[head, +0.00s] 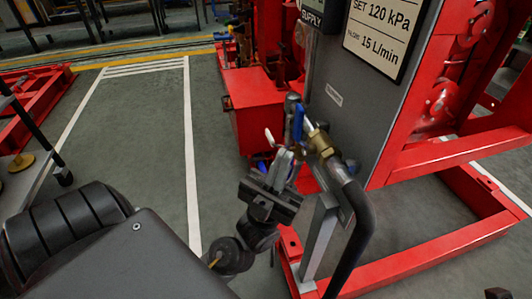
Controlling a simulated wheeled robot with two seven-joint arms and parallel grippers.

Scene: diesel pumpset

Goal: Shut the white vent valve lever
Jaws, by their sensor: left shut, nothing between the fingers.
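A smaller pale handle-like piece (269,137) shows to the left; I cannot tell which of the two pale parts is the vent valve lever. My left gripper (283,163) points up and away, just below the blue lever and close to these parts. Its fingers are shut and hold nothing. I cannot tell whether they touch a lever. The fingers partly hide the valve parts behind them.
A black hose (359,226) curves down from the brass fitting, right of my left gripper. The grey panel (352,121) with a pressure label stands behind. Red frame beams (420,255) lie at the lower right, and a red box (254,110) sits behind.

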